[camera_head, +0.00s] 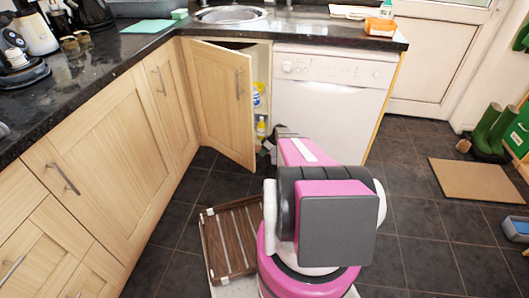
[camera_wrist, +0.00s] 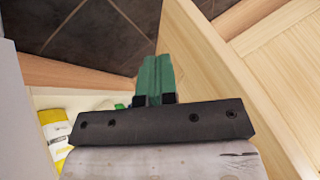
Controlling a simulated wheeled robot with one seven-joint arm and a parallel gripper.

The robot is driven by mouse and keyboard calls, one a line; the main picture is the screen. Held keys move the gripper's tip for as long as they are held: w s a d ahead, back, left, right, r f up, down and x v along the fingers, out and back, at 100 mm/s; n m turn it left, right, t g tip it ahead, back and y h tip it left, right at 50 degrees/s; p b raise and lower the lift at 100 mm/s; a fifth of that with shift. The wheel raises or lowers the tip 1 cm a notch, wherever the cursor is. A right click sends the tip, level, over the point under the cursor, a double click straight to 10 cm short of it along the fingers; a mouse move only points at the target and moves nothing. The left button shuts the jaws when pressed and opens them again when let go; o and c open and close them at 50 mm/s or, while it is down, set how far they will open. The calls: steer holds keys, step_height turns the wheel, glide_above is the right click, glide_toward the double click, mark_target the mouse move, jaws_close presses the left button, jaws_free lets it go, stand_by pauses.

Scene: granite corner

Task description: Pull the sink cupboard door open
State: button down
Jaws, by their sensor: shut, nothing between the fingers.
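The sink cupboard door (camera_head: 222,100) stands partly open in the head view, swung out into the room, with its upright bar handle (camera_head: 239,83) near the free edge. The door's pale wood also fills the right of the wrist view (camera_wrist: 270,85). My gripper (camera_wrist: 153,76) shows its green fingers together and empty, beside the door's edge in the wrist view. In the head view my arm hides most of the gripper, low by the door's free edge at the cupboard opening. I cannot tell whether it touches the door.
Bottles (camera_head: 260,127) stand inside the cupboard; a yellow and white one (camera_wrist: 56,138) shows in the wrist view. A white dishwasher (camera_head: 330,95) stands right of the opening.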

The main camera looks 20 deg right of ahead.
steer(key=s+a+m+t, duration=0.1)
steer(key=s+a+m, duration=0.1)
steer(key=s+a, duration=0.35)
steer(key=s+a+m+t+h, duration=0.1)
steer(key=s+a+m, duration=0.15)
steer(key=a, duration=0.65)
steer(key=s+a+m+t, duration=0.1)
steer(key=s+a, duration=0.3)
steer(key=a, duration=0.3)
steer(key=a+m+t, duration=0.1)
steer(key=a, duration=2.4)
steer(key=shift+w+a+m, duration=0.3)
steer(key=shift+a+m, duration=0.05)
